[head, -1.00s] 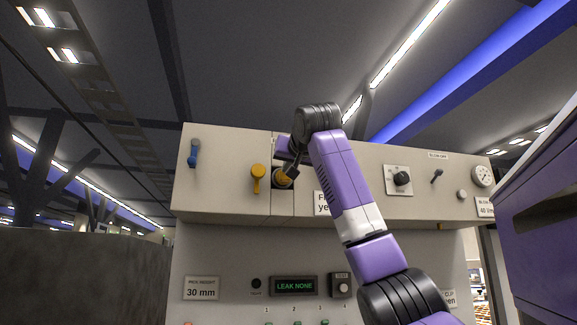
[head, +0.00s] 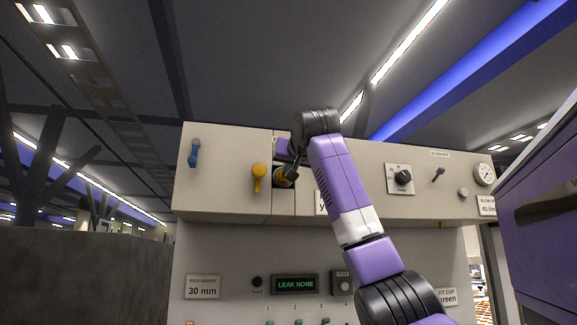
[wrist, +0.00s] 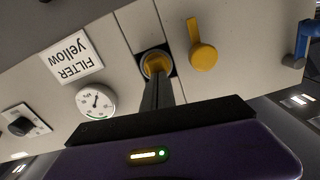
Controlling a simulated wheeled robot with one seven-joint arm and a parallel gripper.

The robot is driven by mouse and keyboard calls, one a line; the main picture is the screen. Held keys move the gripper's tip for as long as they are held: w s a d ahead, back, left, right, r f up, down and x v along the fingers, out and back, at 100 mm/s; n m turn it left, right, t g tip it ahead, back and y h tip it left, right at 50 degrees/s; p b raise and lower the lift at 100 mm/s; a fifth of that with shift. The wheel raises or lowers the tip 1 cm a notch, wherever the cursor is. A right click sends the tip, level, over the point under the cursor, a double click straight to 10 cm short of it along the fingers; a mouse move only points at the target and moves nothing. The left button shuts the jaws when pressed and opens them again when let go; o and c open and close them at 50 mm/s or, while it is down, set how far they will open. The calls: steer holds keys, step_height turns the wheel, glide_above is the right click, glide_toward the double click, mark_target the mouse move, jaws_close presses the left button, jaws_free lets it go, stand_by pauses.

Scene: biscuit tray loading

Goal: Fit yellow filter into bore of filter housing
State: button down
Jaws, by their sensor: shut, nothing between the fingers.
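The yellow filter (wrist: 157,66) shows as a yellow round face inside the ringed bore of the filter housing (wrist: 146,44) in the wrist view. In the head view the yellow filter (head: 279,181) is partly covered by my gripper, in a dark opening of the panel. My gripper (wrist: 157,84) is shut with nothing between its fingers. Its fingertips point at the filter, right in front of the bore. I cannot tell whether they touch it, or how deep the filter sits.
A yellow lever (head: 258,176) hangs close to the left of the bore in the head view. A blue lever (head: 194,153) is farther left. A gauge (wrist: 96,101) and a "FILTER yellow" label (wrist: 70,58) are beside the bore in the wrist view. The display (head: 295,284) reads "LEAK NONE".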

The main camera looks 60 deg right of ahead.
steer(key=shift+p+x, duration=0.75)
steer(key=shift+x, duration=0.2)
steer(key=shift+a+f, duration=0.1)
steer(key=b+v, duration=0.3)
steer(key=v, duration=0.7)
steer(key=shift+s+b, duration=0.25)
steer(key=shift+b, duration=0.15)
steer(key=shift+a, duration=0.15)
